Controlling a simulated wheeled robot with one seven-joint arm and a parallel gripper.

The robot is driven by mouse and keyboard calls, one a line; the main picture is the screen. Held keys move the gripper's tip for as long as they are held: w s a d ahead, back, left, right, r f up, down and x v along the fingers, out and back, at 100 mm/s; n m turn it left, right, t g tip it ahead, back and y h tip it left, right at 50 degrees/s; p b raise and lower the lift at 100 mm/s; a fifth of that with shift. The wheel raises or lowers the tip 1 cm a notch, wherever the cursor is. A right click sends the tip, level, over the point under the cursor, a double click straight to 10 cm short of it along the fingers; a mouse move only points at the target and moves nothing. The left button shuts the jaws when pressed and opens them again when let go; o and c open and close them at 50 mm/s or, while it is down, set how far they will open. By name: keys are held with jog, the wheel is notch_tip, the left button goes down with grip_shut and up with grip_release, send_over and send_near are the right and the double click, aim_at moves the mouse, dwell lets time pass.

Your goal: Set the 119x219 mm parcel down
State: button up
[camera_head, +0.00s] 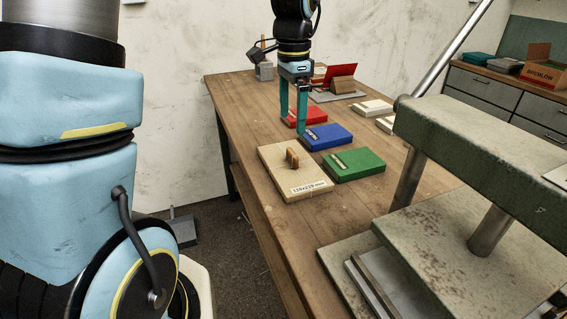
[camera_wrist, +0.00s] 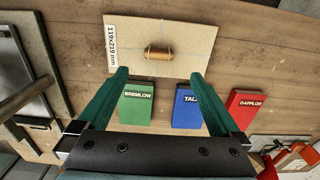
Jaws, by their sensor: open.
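The 119x219 mm parcel (camera_head: 288,174) is a flat tan box with a wooden handle on top and a printed size label. It lies flat on the wooden table (camera_head: 232,100), beside the green box, and its label also shows in the wrist view (camera_wrist: 190,38). My gripper (camera_head: 292,130) points down above the table, beyond the parcel in the head view. Its two green fingers are apart with nothing between them. In the wrist view the fingertips (camera_wrist: 157,72) are apart, with the parcel's handle past them.
Green (camera_head: 353,164), blue (camera_head: 327,137) and red (camera_head: 303,115) boxes lie in a row beside the parcel. A heavy grey-green press (camera_head: 480,150) stands at the right. Pale boxes (camera_head: 373,107) and a red sheet on a stand (camera_head: 341,78) are farther back.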

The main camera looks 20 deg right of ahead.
send_over(292, 152)
jog(key=f, duration=0.5)
jog(key=shift+w+p, duration=0.2)
jog(key=shift+p, duration=0.2)
jog(key=shift+s+f+p, duration=0.2)
jog(key=shift+f+p, duration=0.6)
jog(key=shift+f, duration=2)
jog(key=shift+c, duration=0.2)
grip_shut()
